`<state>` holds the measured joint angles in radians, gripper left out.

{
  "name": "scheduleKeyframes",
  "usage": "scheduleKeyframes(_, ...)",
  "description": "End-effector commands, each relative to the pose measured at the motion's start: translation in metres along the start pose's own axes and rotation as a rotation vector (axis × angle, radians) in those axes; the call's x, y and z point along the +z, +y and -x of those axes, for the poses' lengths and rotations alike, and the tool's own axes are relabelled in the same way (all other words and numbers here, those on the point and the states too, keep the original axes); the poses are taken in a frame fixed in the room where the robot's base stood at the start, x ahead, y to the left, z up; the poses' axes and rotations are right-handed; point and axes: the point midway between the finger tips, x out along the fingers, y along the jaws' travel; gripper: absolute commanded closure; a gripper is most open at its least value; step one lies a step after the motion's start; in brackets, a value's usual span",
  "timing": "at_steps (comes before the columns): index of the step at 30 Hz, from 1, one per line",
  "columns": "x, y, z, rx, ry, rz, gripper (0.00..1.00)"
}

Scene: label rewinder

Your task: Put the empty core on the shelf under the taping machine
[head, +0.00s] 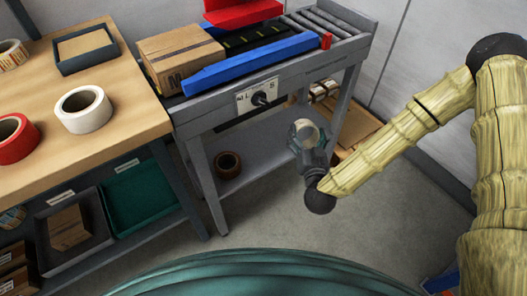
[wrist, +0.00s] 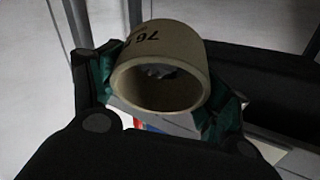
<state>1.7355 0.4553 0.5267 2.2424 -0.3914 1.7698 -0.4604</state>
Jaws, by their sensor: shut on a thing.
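The empty core (wrist: 161,57) is a short beige tube with dark print starting "76". My gripper (wrist: 160,100) is shut on it, with green-tipped fingers on both sides of the tube in the wrist view. In the head view my gripper (head: 307,140) is in front of the right end of the taping machine's stand, and the core (head: 308,130) shows as a small pale ring in it. The taping machine (head: 250,62) has blue side rails and a red top. The shelf (head: 255,163) under it is a grey board between the legs; my gripper hides part of its right side.
A brown roll (head: 228,165) stands on the shelf's left part; the shelf's middle looks clear. A cardboard box (head: 180,58) sits on the machine. A wooden table (head: 125,85) with a white roll (head: 83,108) and a red roll (head: 15,140) stands left. The stand's front leg (head: 207,185) borders the shelf.

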Motion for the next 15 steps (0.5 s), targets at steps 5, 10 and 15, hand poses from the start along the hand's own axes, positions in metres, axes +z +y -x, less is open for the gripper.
scheduleKeyframes(5,0.049,-0.004,-0.002,-0.029,-0.007,0.002,0.51)
scheduleKeyframes(10,0.084,-0.01,-0.003,-0.052,-0.014,0.003,0.51)
scheduleKeyframes(15,0.12,-0.015,-0.004,-0.077,-0.02,0.003,0.51)
